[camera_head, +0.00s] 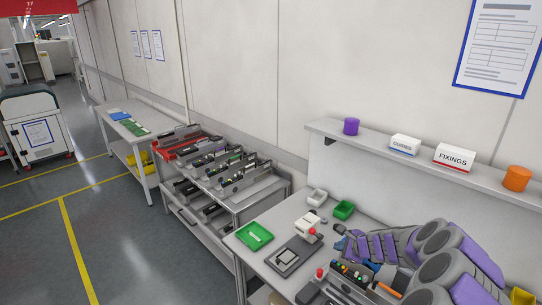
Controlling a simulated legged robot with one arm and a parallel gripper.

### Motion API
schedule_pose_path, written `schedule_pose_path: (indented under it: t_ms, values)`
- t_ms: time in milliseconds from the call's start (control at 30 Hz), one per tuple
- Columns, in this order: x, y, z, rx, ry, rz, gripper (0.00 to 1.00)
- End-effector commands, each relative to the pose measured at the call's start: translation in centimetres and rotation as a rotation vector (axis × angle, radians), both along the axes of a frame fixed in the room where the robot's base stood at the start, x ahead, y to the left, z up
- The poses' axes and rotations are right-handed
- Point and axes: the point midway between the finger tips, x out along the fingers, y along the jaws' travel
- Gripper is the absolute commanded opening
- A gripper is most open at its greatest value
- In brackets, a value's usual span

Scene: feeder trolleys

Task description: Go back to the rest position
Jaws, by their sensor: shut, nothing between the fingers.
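My grey and purple arm reaches in from the lower right, over the right-hand bench. My gripper (342,244) is the small dark end at the left of the arm, shut and empty. It is close above the bench, to the right of a small white device with a red knob (308,225). The fingers are small and partly blend with the arm. The arm hides the right part of the bench.
The bench also holds a green tray (254,236), a dark plate fixture (295,255) and a green bin (344,210). A shelf (325,127) with boxes runs above. Feeder trolleys (252,197) stand to the left. Open floor with yellow lines lies further left.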

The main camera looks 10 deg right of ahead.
Motion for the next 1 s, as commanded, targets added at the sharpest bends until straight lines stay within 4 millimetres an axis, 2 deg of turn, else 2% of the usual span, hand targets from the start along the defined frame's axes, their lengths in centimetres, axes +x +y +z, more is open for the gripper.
schedule_pose_path:
  t_ms: [133,267,400,500,600,733,867,1000]
  values:
    - [-0.6,5.7,3.6,-0.037,-0.048,0.191,0.00]
    - [-3.3,12.7,7.2,-0.097,-0.091,0.442,0.00]
    - [-7.7,18.5,10.1,-0.178,-0.125,0.700,0.00]
    - [-11.6,21.6,11.4,-0.245,-0.135,0.877,0.00]
    - [-16.0,23.9,12.1,-0.314,-0.133,1.045,0.00]
    - [-21.8,25.6,12.2,-0.410,-0.113,1.246,0.00]
    - [-27.7,25.8,11.7,-0.505,-0.068,1.429,0.00]
    - [-34.0,24.8,10.8,-0.605,0.005,1.604,0.00]
